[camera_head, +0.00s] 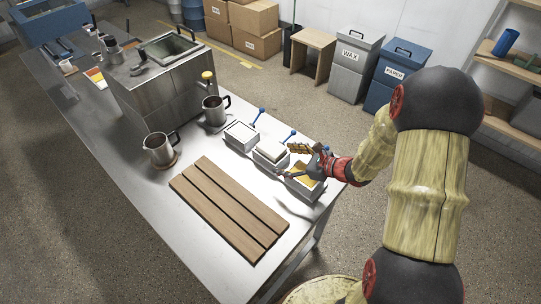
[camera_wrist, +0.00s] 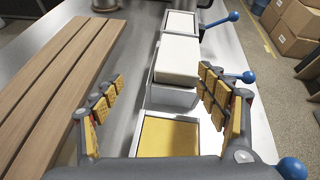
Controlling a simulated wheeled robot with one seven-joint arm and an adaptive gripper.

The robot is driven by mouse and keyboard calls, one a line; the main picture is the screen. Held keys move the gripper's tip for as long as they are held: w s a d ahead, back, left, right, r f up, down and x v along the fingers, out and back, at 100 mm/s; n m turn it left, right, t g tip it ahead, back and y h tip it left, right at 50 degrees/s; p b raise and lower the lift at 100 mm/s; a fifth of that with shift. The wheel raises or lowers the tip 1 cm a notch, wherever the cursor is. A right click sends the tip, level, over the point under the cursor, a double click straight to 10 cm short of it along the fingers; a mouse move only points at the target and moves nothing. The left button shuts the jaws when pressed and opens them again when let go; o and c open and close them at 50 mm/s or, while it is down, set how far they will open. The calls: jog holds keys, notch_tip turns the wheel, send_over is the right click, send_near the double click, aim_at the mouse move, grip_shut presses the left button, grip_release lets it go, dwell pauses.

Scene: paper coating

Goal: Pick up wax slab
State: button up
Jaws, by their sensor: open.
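My gripper (camera_head: 294,161) is open at the right edge of the table, above the row of metal boxes. In the wrist view its two padded fingers (camera_wrist: 160,88) are spread to either side of the row, with nothing between the pads held. A yellow slab or fill (camera_wrist: 168,137) lies in the nearest box (camera_wrist: 206,142), just below and in front of the palm. A thick white slab (camera_wrist: 178,58) stands above the rim of the middle box (camera_wrist: 172,96). The task's wax slab could be either; I cannot tell which. In the head view the gripper partly hides the yellow one (camera_head: 312,170).
A third box (camera_head: 241,136) with white content stands farther back. Blue-knobbed levers (camera_head: 261,111) stick out on the row's right. A slatted wooden board (camera_head: 228,208) lies to the left. Metal pitchers (camera_head: 159,150) and a steel tank (camera_head: 168,82) stand beyond.

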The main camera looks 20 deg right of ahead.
aim_at(271, 146)
jog(key=w, duration=0.2)
jog(key=w+a+m+t+b, duration=0.1)
jog(key=w, duration=0.2)
jog(key=w+a+m+b, duration=0.1)
jog(key=w, duration=0.1)
jog(key=shift+w+a+f+h, duration=0.2)
jog(key=shift+f+h, duration=0.1)
jog(key=shift+f, duration=0.1)
jog(key=shift+w+a+f, duration=0.1)
jog(key=shift+w+a, duration=0.05)
jog(key=shift+w, duration=0.15)
jog(key=c, duration=0.3)
jog(key=shift+t, duration=0.3)
jog(key=c, duration=1.1)
